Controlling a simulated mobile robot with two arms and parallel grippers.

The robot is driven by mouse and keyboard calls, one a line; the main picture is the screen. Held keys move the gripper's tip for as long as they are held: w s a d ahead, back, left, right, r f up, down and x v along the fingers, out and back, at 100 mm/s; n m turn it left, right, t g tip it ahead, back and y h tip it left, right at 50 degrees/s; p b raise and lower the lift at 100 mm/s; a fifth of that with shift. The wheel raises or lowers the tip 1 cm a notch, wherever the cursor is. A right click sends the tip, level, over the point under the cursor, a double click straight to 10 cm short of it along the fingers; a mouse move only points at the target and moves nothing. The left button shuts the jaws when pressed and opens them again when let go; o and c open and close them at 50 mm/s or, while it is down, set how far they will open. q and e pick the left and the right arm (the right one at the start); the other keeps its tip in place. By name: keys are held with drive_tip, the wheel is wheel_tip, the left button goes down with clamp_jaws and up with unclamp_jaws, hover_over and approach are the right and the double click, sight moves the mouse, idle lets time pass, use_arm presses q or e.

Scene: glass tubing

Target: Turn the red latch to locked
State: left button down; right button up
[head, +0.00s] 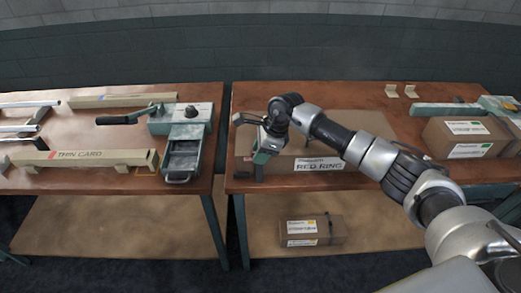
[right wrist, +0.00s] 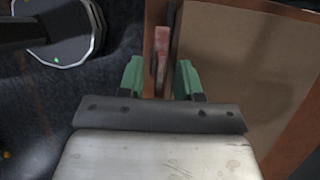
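The red latch (right wrist: 162,52) shows in the right wrist view as a narrow, worn red piece beside a dark bar. It lies ahead of the gap between the green fingertips of my right gripper (right wrist: 159,80). The fingers are apart, one to each side, and I see no clear contact with the latch. In the head view my right gripper (head: 262,154) is over the left part of the right table, in front of the RED RING box (head: 318,164). The latch cannot be made out there. My left gripper is out of view.
The left table (head: 100,187) holds a green device with a black lever (head: 187,122), a THIN CARD box (head: 80,158) and metal tubes. Cardboard boxes (head: 465,135) stand at the right. Another box (head: 313,231) is on the lower shelf. A gap separates the tables.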

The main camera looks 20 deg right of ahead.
clamp_jaws()
